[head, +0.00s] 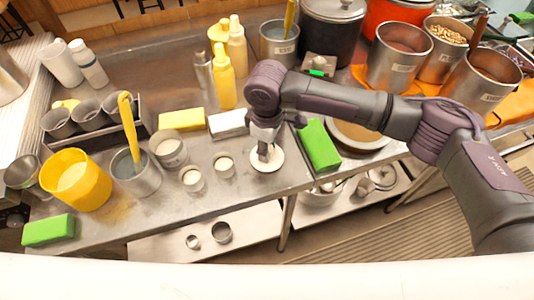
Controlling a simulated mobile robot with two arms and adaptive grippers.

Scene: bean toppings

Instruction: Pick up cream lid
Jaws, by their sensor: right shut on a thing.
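The cream lid (266,164) is a pale round disc with a small knob, in the middle of the steel counter near its front edge. My right gripper (266,150) comes down over it from above, shut on the lid's knob. The fingers hide part of the knob. I cannot tell whether the lid rests on the counter or is slightly above it. My left gripper is not in the head view.
Small cream cups (192,179) stand left of the lid. A green block (320,146) lies close on its right, a white block (228,123) behind it. Yellow bottles (224,85) stand farther back. A yellow bucket (78,182) is at the left.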

